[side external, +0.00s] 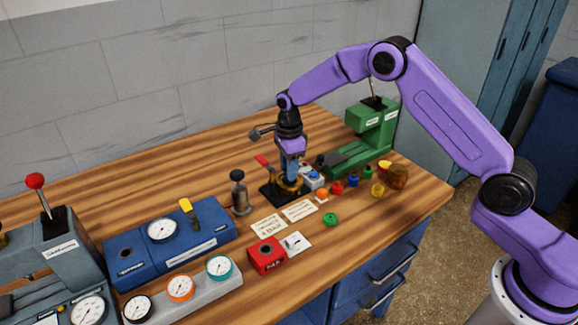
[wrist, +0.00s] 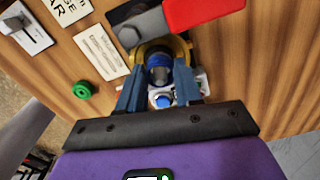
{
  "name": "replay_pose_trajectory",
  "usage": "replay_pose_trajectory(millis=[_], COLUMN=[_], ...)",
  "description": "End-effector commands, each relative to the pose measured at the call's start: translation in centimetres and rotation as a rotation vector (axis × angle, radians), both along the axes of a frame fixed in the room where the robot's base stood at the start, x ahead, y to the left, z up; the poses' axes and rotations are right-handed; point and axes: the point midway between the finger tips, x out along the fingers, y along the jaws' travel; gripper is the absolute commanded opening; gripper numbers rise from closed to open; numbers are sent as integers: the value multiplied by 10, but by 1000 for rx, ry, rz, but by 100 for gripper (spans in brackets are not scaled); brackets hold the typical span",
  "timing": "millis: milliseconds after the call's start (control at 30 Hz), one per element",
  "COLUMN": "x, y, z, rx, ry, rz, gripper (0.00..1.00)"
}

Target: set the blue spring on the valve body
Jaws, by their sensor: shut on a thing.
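The valve body is a brass round part (side external: 289,187) on a dark base plate with a red lever, near the middle of the table. In the wrist view its brass rim (wrist: 180,47) shows just past my fingertips. My gripper (side external: 290,180) points down over it; in the wrist view my gripper (wrist: 162,69) has its two fingers shut on the blue spring (wrist: 159,60). The spring appears at or just above the brass rim's opening. Whether it touches the valve body cannot be told, and the side view hides it behind the fingers.
A white box with a blue button (wrist: 163,100) stands close beside the valve body. Several small coloured parts, including a green ring (side external: 330,218), lie to the right. A green machine (side external: 365,140) stands behind; paper labels (side external: 269,224) lie in front.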

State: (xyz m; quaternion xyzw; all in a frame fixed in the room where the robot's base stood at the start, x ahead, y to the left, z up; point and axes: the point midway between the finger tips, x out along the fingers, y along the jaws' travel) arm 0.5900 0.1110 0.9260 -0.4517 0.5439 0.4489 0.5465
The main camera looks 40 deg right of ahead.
Motion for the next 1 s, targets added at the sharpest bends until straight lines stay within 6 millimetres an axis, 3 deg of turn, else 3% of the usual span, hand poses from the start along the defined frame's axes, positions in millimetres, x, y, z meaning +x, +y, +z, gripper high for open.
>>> replay_pose_trajectory(millis=[633, 667, 700, 733, 933, 967, 1000], x=[0, 0, 0, 0, 0, 0, 0], y=[0, 0, 0, 0, 0, 0, 0], z=[-5, -4, -4, -4, -4, -4, -4], rx=[0, 0, 0, 0, 0, 0, 0], ry=[0, 0, 0, 0, 0, 0, 0], rz=[0, 0, 0, 0, 0, 0, 0], gripper=[6, 44, 57, 64, 64, 71, 84])
